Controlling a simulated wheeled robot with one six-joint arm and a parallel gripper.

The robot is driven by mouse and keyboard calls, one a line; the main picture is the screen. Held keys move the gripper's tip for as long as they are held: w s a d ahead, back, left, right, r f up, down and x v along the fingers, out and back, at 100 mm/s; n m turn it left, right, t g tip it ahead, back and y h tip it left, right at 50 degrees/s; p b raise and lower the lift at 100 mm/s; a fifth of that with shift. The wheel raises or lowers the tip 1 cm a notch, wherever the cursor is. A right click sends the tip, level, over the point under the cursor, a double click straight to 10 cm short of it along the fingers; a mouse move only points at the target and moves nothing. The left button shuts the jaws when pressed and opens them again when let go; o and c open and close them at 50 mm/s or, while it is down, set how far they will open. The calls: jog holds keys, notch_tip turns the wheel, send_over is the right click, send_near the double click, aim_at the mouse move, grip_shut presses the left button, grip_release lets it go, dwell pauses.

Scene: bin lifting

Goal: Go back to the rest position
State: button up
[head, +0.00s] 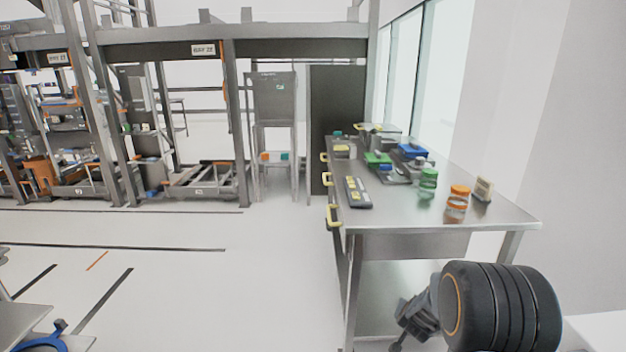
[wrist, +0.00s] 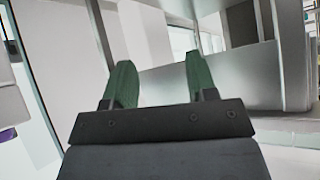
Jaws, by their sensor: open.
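My gripper (wrist: 160,84) shows in the wrist view with its two green fingers apart and nothing between them. Behind the fingers are pale wall panels and a grey metal surface. In the head view, part of my dark arm shows at the lower right, in front of the steel table (head: 440,218). The gripper's fingers cannot be made out in the head view. No bin is seen in the gripper.
The table holds an orange-lidded jar (head: 457,198), a green jar (head: 428,181), a dark tool with yellow parts (head: 357,192) and a blue bin (head: 412,150). Metal racks (head: 235,120) stand at the back left. The pale floor (head: 200,275) at left centre is mostly clear.

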jog(key=s+a+r+n+y+p, duration=0.1)
jog(key=s+a+r+y+p, duration=0.1)
jog(key=a+r, duration=0.35)
jog(key=s+a+r+n+y+p, duration=0.1)
jog(key=s+a+r+p, duration=0.15)
jog(key=r, duration=0.65)
jog(key=s+a+r+n+g+p, duration=0.2)
jog(key=s+r+p, duration=0.3)
jog(key=s+r, duration=0.4)
jog(key=s+a+r+n+g+y+p, duration=0.1)
jog(key=s+a+r+n+g+p, duration=0.1)
jog(key=s+r+p, duration=0.3)
jog(key=s+a+r+g, duration=0.1)
jog(key=s+r, duration=0.3)
jog(key=s, duration=0.1)
jog(key=shift+a+n+p, duration=0.15)
jog(key=shift+n+p, duration=0.15)
jog(key=shift+n, duration=0.1)
jog(key=shift+c, duration=0.8)
jog(key=shift+a, duration=0.1)
